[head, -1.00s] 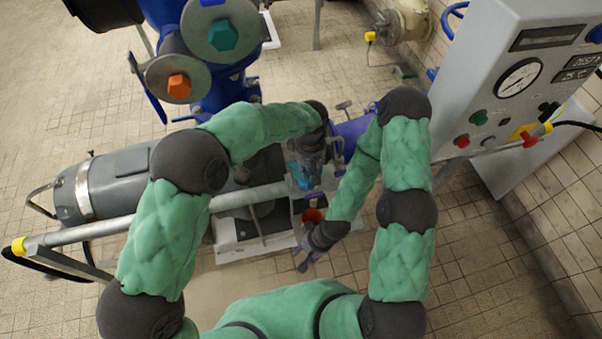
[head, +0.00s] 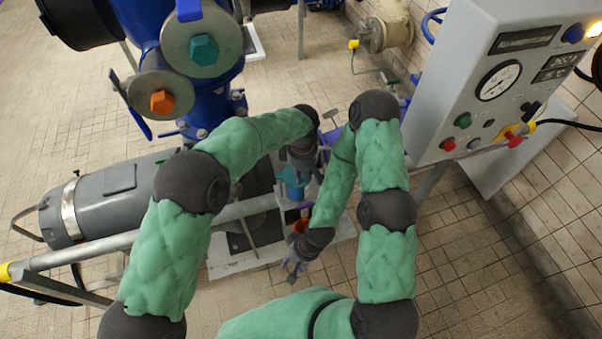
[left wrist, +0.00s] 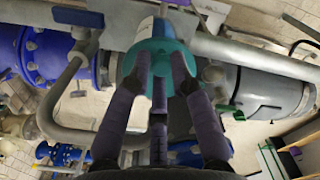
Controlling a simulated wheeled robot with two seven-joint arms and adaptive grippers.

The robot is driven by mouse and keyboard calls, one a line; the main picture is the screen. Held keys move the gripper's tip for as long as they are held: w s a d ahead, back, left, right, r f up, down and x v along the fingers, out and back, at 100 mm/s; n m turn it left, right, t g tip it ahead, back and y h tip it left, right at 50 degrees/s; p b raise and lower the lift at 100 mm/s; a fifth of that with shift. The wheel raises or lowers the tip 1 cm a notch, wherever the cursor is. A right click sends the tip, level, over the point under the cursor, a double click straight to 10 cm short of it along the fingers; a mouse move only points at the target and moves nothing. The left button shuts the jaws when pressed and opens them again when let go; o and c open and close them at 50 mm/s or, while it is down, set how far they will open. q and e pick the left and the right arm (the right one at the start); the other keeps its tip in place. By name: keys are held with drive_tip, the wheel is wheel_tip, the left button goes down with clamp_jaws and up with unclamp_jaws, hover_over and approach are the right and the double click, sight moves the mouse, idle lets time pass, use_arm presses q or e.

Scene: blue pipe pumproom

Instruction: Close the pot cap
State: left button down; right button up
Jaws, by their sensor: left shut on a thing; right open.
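A rounded teal cap (left wrist: 160,62) is in the middle of the left wrist view. It also shows in the head view (head: 291,175), on or just above a light blue body. My left gripper (head: 301,162) points down from above and is shut on the cap; its dark fingers surround it in the left wrist view (left wrist: 160,78). Whether the cap is seated on the part below cannot be told. My right gripper (head: 293,266) is lower, open and empty, beside a small orange-red round thing (head: 299,226) that its forearm partly covers.
A grey pipe rail (head: 85,248) crosses at left, near a grey motor (head: 110,200). Blue pipework with a teal hex knob (head: 203,48) and an orange one (head: 162,102) stands behind. A grey control panel (head: 490,75) is at right. Tiled floor is free at front right.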

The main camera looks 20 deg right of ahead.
use_arm(q)
drive_tip(key=shift+s+f, duration=0.15)
drive_tip(key=c, duration=1.1)
unclamp_jaws()
drive_tip(key=shift+c, duration=0.2)
drive_tip(key=shift+d, duration=0.1)
drive_tip(key=shift+r, duration=0.2)
